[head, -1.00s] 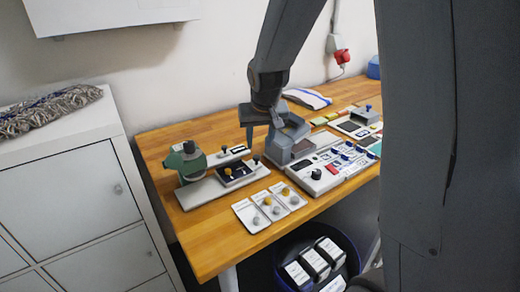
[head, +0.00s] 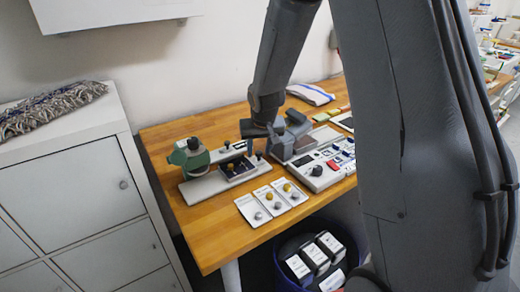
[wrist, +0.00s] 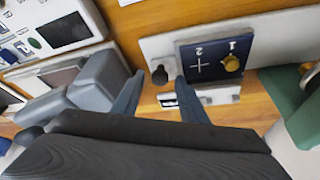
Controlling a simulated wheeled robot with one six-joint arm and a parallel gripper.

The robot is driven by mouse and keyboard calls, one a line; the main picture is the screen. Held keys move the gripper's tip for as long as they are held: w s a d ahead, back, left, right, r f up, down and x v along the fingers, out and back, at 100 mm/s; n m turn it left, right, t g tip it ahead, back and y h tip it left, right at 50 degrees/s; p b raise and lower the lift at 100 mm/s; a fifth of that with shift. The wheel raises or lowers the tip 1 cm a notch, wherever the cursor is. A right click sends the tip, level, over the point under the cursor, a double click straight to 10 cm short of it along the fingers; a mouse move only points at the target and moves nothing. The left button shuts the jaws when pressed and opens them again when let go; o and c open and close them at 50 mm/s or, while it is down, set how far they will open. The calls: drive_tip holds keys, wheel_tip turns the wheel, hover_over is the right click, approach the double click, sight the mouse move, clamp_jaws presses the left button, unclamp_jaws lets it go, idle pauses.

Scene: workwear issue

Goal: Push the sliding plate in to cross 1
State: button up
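The dark blue plate (wrist: 190,59), marked 1 and 2 with white crosses, lies on a pale base (wrist: 155,45). A yellow knob (wrist: 232,63) stands by the 1 and seems to cover its cross; the cross by the 2 is bare. In the head view the plate (head: 237,167) sits right of a green machine (head: 188,157). A black knob (wrist: 160,76) stands on the base beside the plate. My gripper (wrist: 158,98) is open and empty, its fingers pointing toward the black knob. My gripper (head: 258,138) hovers just above the fixture's far right end; contact cannot be told.
A grey block fixture (head: 290,135) and a white control panel (head: 325,168) stand close on the right. White cards with knobs (head: 270,203) lie in front. A dark bin (head: 290,250) is below the table edge. Bare wood (head: 160,140) is free at left.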

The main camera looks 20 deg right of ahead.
sight(237, 165)
clamp_jaws()
drive_tip(key=a+b, duration=0.2)
drive_tip(key=s+a+b, duration=0.1)
drive_tip(key=a, duration=0.1)
drive_tip(key=s+a+b, duration=0.1)
drive_tip(key=a+b, duration=0.1)
drive_tip(key=a, duration=0.1)
drive_tip(key=shift+b, duration=0.35)
drive_tip(key=shift+s+a+b, duration=0.25)
drive_tip(key=shift+a+b, duration=0.1)
drive_tip(key=shift+a, duration=0.25)
unclamp_jaws()
drive_tip(key=b+v, duration=0.1)
drive_tip(key=v, duration=0.7)
drive_tip(key=shift+d, duration=0.1)
